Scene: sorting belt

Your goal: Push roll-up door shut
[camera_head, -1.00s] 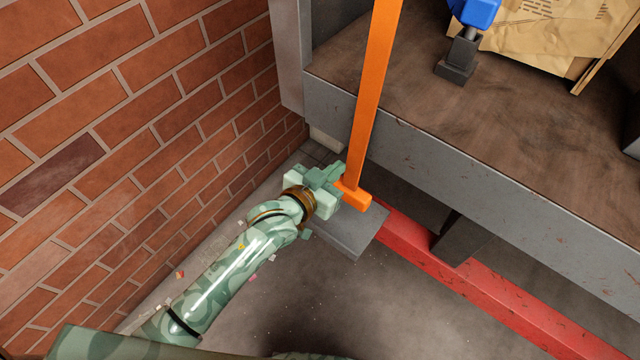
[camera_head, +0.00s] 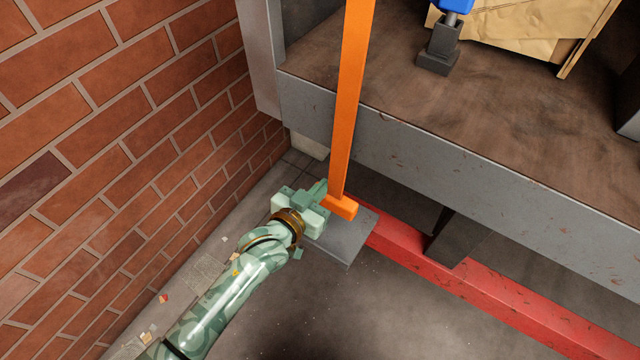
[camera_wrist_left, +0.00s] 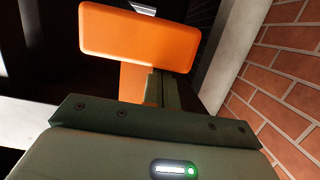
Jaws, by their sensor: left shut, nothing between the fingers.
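A long orange bar (camera_head: 350,95) hangs down from above in the head view and ends in a short orange foot (camera_head: 341,207). My left gripper (camera_head: 320,196) is shut and empty, right beside the foot at the bar's lower end. In the left wrist view the foot (camera_wrist_left: 140,38) fills the upper middle, just beyond my shut fingers (camera_wrist_left: 164,90); I cannot tell whether they touch it. The roll-up door's panel is not clearly visible in either view. My right gripper is out of view.
A brick wall (camera_head: 120,130) runs along the left, close to my left arm. A grey-edged truck bed (camera_head: 450,165) lies behind the bar, with a cardboard box (camera_head: 525,30) and a blue-topped black post (camera_head: 440,45) on it. A red beam (camera_head: 480,275) and a grey step (camera_head: 342,245) sit below.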

